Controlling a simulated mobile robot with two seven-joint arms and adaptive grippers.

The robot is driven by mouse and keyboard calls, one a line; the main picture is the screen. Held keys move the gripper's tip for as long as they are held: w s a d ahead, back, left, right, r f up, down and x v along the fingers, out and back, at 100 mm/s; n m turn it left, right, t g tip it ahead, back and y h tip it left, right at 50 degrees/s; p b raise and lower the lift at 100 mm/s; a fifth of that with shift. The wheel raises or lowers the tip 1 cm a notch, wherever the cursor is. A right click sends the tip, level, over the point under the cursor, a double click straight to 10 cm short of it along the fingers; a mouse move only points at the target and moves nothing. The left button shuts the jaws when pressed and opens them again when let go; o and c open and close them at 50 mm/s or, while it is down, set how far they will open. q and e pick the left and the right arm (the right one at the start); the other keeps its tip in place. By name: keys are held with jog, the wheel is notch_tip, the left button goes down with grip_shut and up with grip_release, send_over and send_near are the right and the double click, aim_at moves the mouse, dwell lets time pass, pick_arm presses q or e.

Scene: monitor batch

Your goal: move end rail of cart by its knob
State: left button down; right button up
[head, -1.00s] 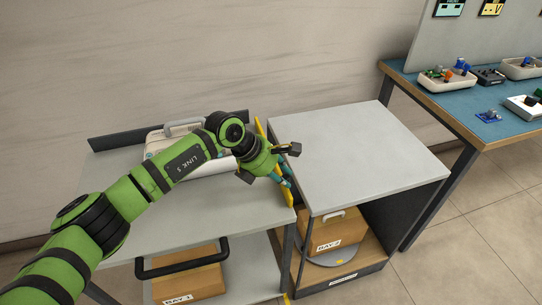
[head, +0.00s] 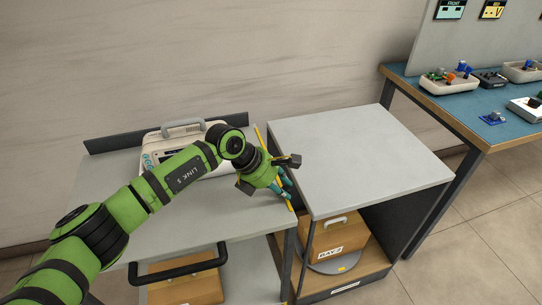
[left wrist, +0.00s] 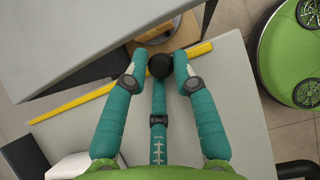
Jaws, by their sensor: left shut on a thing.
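The cart (head: 215,213) has a grey top with a yellow end rail (head: 259,140) along its right end. In the head view the rail shows as a thin strip, low by the cart's edge, partly hidden behind my left gripper (head: 284,186). In the left wrist view the yellow rail (left wrist: 85,98) runs slantwise across the picture. A round black knob (left wrist: 160,65) sits at the rail between the teal fingers of my left gripper (left wrist: 160,74), which is shut on it. My right gripper is not in view.
A white case (head: 157,148) with a grey handle stands on the cart. A grey-topped cabinet (head: 360,155) is close beside the rail, with a narrow gap between. A blue workbench (head: 460,110) with trays stands at the right.

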pick_arm(q)
jog(key=shift+s+d+f+b, duration=0.2)
jog(key=shift+s+f+b, duration=0.2)
jog(key=shift+f+b, duration=0.1)
jog(key=c, duration=0.9)
grip_release()
jog(key=shift+a+f, duration=0.1)
jog(key=shift+a, duration=0.05)
jog(key=shift+w, duration=0.1)
